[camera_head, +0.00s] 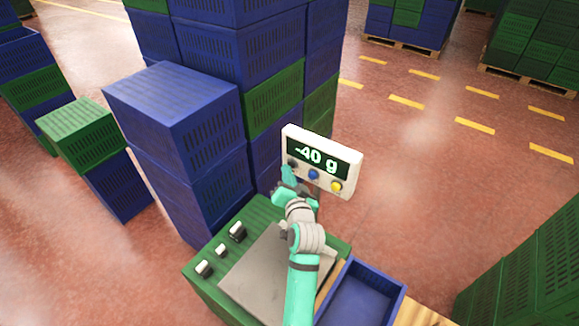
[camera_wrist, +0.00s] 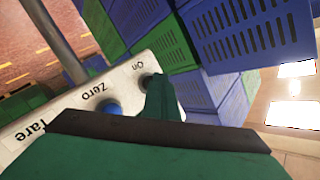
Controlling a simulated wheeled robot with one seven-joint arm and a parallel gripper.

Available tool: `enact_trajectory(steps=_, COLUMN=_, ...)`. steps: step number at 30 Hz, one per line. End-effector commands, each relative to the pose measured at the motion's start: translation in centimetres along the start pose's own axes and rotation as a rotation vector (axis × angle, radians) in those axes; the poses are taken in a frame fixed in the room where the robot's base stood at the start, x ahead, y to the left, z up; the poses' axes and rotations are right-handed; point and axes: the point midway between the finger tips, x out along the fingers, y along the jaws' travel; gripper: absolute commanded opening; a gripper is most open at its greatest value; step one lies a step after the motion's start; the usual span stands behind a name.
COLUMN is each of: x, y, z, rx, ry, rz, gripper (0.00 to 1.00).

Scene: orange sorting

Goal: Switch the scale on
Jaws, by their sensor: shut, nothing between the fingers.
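The scale's white display panel (camera_head: 343,186) stands upright on a post and shows a lit "-40 g" in green digits. Below the digits are a dark button (camera_head: 293,164), a blue button (camera_head: 314,174) and a yellow button (camera_head: 336,186). In the wrist view, the dark button (camera_wrist: 146,80) is labelled "On" and the blue one (camera_wrist: 109,109) "Zero"; a "Tare" label is beside them. My gripper (camera_head: 288,173) is shut and empty, its tip at the dark button. In the wrist view the fingers (camera_wrist: 162,92) overlap that button; I cannot tell whether they touch it. The grey weighing plate (camera_head: 252,270) is below my arm.
The plate lies on a green crate (camera_head: 203,291) with three small black-and-white objects (camera_head: 236,231) along its left side. An empty blue crate (camera_head: 392,307) stands right of it. Tall stacks of blue and green crates (camera_head: 205,110) rise behind and left.

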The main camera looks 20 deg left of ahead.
Motion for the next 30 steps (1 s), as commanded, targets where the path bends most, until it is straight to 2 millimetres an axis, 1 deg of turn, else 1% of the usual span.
enact_trajectory(steps=10, x=-1.2, y=-0.8, z=0.8, rx=-0.001, ry=0.001, rz=0.000, gripper=0.00)
enact_trajectory(steps=22, x=-1.4, y=-1.0, z=1.0, rx=0.000, ry=-0.001, rz=-0.001, gripper=0.00)
enact_trajectory(steps=30, x=-2.9, y=-2.0, z=2.1, rx=0.000, ry=0.000, rz=0.000, gripper=0.00)
